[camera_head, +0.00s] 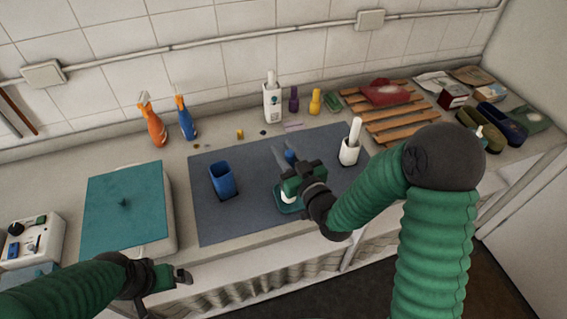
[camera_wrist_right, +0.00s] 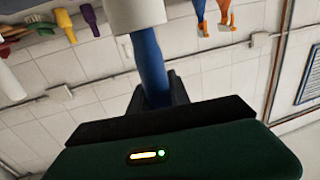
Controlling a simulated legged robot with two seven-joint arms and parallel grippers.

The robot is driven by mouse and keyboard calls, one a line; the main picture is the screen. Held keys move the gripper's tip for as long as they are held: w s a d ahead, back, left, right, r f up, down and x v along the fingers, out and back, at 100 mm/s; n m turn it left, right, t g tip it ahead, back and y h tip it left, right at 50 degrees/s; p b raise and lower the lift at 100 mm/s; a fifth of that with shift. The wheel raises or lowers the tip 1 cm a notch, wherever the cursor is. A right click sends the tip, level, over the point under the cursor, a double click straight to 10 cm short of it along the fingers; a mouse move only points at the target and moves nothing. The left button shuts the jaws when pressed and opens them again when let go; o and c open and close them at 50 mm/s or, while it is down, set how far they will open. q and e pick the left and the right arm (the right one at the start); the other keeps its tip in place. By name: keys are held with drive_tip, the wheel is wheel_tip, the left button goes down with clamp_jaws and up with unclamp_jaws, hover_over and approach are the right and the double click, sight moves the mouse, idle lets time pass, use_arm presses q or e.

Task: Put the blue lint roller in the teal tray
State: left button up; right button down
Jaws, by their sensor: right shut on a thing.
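The blue lint roller (camera_wrist_right: 150,62) is held in my right gripper (camera_head: 298,174). Its blue handle sits between the black fingers in the right wrist view, with the white roll (camera_wrist_right: 137,14) beyond them. In the head view the white roll (camera_head: 288,197) points down, at a small teal tray (camera_head: 291,209) on the grey mat. My gripper covers part of both, so I cannot tell whether the roll touches the tray. My left gripper (camera_head: 180,277) is at the counter's front edge, away from these things; its jaw opening is unclear.
A blue cup (camera_head: 222,181) stands left of the tray and a white holder with a brush (camera_head: 351,145) right of it, on the mat (camera_head: 230,222). A teal-lidded box (camera_head: 125,205) is at left. Spray bottles (camera_head: 153,124) and a wooden rack (camera_head: 395,120) stand behind.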

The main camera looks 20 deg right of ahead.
use_arm(q)
drive_tip(key=shift+w+d+r, duration=0.2)
drive_tip(key=shift+w+r, duration=0.05)
drive_tip(key=shift+r, duration=0.15)
use_arm(e)
drive_tip(key=f, duration=0.1)
drive_tip(key=w+f, duration=0.1)
drive_tip(key=f, duration=0.1)
drive_tip(key=shift+w+d+f, duration=0.3)
drive_tip(key=shift+w+f, duration=0.05)
drive_tip(key=c, duration=1.7)
unclamp_jaws()
drive_tip(key=shift+a+f, duration=0.1)
drive_tip(key=shift+f, duration=0.05)
drive_tip(key=o, duration=0.5)
use_arm(q)
drive_tip(key=shift+a+f, duration=0.1)
